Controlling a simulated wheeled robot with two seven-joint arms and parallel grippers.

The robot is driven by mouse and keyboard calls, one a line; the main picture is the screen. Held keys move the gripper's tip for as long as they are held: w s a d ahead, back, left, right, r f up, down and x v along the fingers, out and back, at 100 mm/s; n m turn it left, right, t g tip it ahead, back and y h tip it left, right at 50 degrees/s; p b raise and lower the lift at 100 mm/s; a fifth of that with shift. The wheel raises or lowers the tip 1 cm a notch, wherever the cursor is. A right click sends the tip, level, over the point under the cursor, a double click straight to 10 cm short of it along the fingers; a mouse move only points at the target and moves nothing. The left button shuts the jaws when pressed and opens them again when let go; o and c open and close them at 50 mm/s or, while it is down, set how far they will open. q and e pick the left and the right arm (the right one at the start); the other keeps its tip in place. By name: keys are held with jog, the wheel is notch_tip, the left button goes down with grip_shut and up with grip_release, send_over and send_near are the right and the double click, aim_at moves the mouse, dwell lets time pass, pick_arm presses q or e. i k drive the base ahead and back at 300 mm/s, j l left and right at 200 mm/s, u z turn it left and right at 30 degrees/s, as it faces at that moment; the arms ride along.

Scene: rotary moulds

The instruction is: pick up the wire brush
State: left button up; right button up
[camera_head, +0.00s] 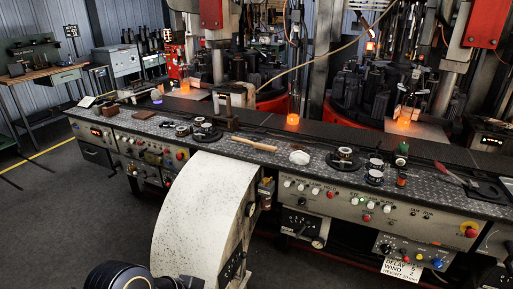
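A wooden-handled tool (255,143) lies on the metal-topped counter, left of centre, just behind the large white curved housing. It may be the wire brush, but its bristles are too small to make out. Another long tool with a red handle (448,171) lies at the right end of the counter; its head is unclear. Neither of my grippers shows in this view, and nothing is seen touching these tools.
The counter (325,169) carries a white round item (299,157), dark round moulds (344,156), a brown block (144,114) and a green-topped item (403,148). Glowing orange pieces (292,119) stand behind. The white curved housing (205,210) juts forward. Floor is open at left.

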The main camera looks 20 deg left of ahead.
aim_at(261, 149)
jog(key=i+j+u, duration=0.1)
jog(key=i, duration=0.9)
jog(key=i+j, duration=0.15)
jog(key=i, duration=0.85)
jog(key=j+u, duration=0.05)
